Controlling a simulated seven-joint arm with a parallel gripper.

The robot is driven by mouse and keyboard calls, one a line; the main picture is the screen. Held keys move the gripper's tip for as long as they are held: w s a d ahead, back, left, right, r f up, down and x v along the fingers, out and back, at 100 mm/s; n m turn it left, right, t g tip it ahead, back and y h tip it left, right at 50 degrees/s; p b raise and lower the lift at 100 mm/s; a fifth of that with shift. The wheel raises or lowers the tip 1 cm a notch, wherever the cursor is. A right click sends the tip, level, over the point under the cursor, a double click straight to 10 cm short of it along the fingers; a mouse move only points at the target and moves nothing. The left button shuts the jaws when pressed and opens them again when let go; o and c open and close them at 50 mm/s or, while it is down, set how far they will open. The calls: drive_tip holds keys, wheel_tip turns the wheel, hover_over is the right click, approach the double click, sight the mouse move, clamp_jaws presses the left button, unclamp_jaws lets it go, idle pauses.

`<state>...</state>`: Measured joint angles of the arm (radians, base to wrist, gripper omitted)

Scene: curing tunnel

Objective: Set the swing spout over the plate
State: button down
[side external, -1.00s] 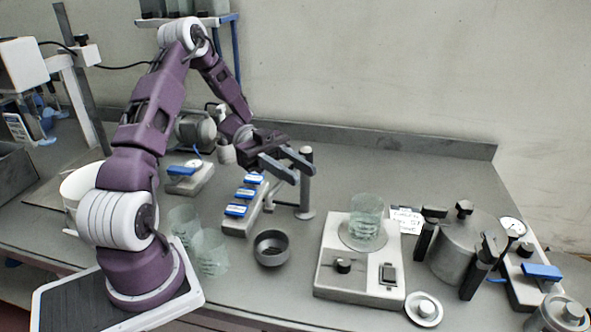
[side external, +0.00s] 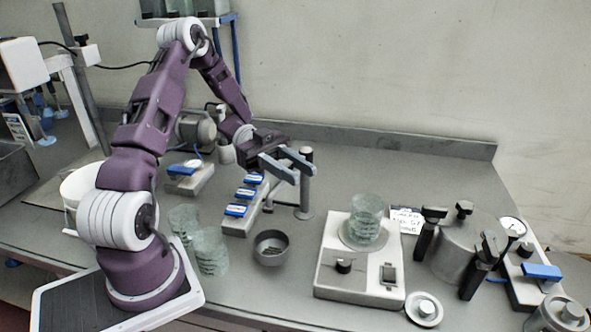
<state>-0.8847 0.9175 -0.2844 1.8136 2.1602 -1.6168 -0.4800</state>
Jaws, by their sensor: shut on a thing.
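The swing spout (side external: 305,190) stands as a grey post on a round foot, left of the hotplate unit. Its top is beside my gripper's fingertips. My gripper (side external: 296,170) is shut on the spout near the top of the post; the fingers hide most of the gripped part, so its direction is hard to tell. The plate (side external: 347,241) is a round disc on top of the white hotplate unit (side external: 335,285), to the right of and nearer than the post. A clear glass vessel (side external: 367,222) stands on the plate.
A dark round bowl (side external: 271,257) and glass vessels (side external: 208,252) stand front left. A block with blue-topped pieces (side external: 240,205) is left of the post. A lidded metal pot (side external: 462,245) stands right of the hotplate. The bench behind the post is clear.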

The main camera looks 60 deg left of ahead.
drive_tip(key=w+d+n+t+y, duration=0.2)
drive_tip(key=w+n+t+y, duration=1.2)
drive_tip(key=t+y, duration=0.1)
drive_tip(key=shift+n, duration=0.3)
idle(0.4)
drive_tip(key=shift+w+r, duration=0.1)
drive_tip(key=c, duration=1.1)
unclamp_jaws()
